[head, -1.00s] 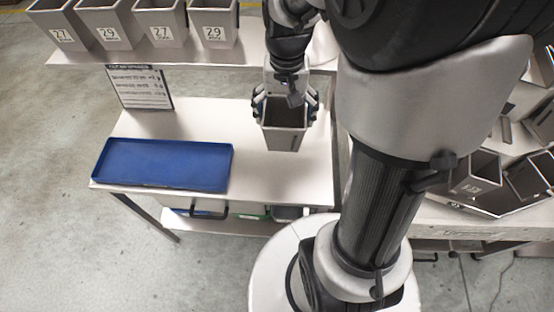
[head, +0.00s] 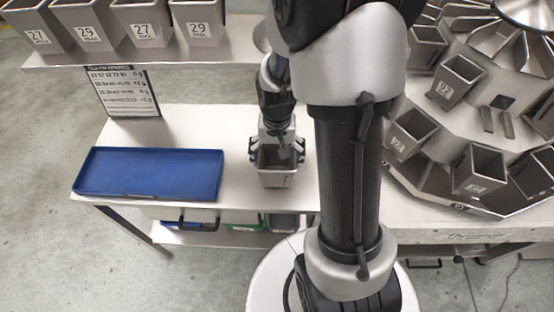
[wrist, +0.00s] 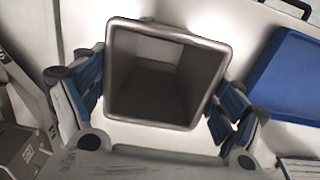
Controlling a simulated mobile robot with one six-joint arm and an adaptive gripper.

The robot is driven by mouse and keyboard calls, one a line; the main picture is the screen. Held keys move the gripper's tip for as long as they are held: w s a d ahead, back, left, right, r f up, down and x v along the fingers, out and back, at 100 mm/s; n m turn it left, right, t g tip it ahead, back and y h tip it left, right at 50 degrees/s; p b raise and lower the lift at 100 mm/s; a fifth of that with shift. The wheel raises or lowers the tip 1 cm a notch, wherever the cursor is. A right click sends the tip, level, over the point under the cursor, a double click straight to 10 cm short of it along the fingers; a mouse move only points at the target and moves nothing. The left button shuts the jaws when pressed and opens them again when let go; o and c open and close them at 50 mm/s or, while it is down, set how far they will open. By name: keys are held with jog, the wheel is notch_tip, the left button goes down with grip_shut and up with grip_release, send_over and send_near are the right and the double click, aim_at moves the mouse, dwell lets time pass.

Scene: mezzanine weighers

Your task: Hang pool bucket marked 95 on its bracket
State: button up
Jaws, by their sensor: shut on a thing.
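My gripper (head: 279,150) is shut on a grey, open-topped metal bucket (head: 276,178), with fingers on both of its sides. The bucket is roughly upright over the white table, right of the blue tray; I cannot tell if it touches the table. In the wrist view the bucket (wrist: 167,75) is seen from above, empty, between the blue finger pads. No number shows on it. The ring-shaped weigher (head: 400,190) at the right carries several similar marked buckets, their numbers hard to read. The bracket for bucket 95 cannot be made out.
A blue tray (head: 150,173) lies on the white table (head: 230,125). Several buckets marked 27 and 29 (head: 137,25) stand on a shelf (head: 100,58) behind. A printed sign (head: 123,92) stands at the table's back. Bins (head: 242,226) sit below. Bare table lies between tray and bucket.

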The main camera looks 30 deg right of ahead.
jog(key=shift+f, duration=0.45)
jog(key=shift+f, duration=0.15)
jog(key=o, duration=1.2)
jog(key=shift+o, duration=0.2)
